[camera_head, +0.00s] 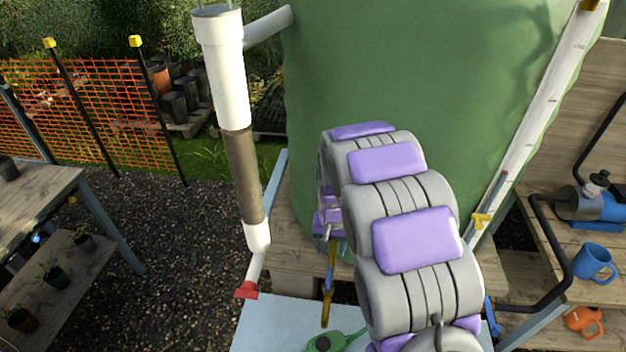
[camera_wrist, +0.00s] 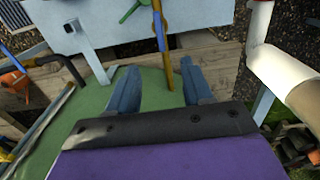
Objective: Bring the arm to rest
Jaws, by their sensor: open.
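My arm is raised and bent in front of the green tank (camera_head: 430,60), its grey and purple links covering the middle of the head view. My gripper (camera_wrist: 158,66) is open in the wrist view, its two blue fingers apart with no object clasped. In the head view the gripper is mostly hidden behind my arm links. A narrow ochre and blue strip (camera_head: 328,291) shows below it; in the wrist view this strip (camera_wrist: 159,28) lies in line with the gap between the fingers. I cannot tell how far it is from them.
A white pipe with a brown section (camera_head: 242,180) and a red end (camera_head: 246,290) stands left of my arm. A pale blue surface (camera_head: 275,325) bears a green object (camera_head: 335,341). Gravel (camera_head: 165,240) lies open at left.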

